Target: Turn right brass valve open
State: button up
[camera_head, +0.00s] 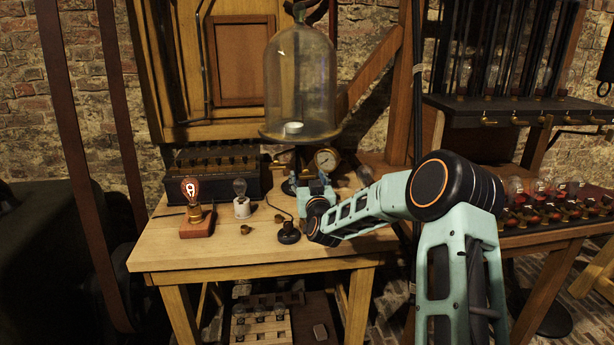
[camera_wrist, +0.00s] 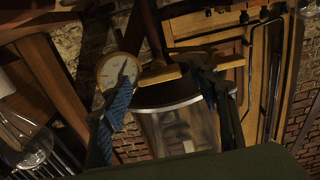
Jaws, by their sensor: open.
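A glass bell jar (camera_head: 300,85) stands on a dark stand at the back of the wooden table. A round gauge (camera_head: 327,158) sits just right of the stand. A small brass fitting (camera_head: 278,164) shows left of the stand. My gripper (camera_head: 308,182) is open in front of the stand, below the jar, and hides part of it. The right brass valve cannot be made out clearly in the head view. In the wrist view my gripper (camera_wrist: 165,85) is spread, with a brass-coloured bar (camera_wrist: 160,76) between the fingers; contact cannot be told. The gauge (camera_wrist: 114,73) appears behind the left finger.
A lit bulb on a red base (camera_head: 197,225), a white-based bulb (camera_head: 241,206) and a small black-based piece (camera_head: 288,234) stand on the table (camera_head: 260,262). A dark box (camera_head: 215,170) is at the back left. A bulb rack (camera_head: 555,205) is right. The left front is clear.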

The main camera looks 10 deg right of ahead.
jog(key=shift+w, duration=0.9)
jog(key=shift+c, duration=0.4)
jog(key=c, duration=1.1)
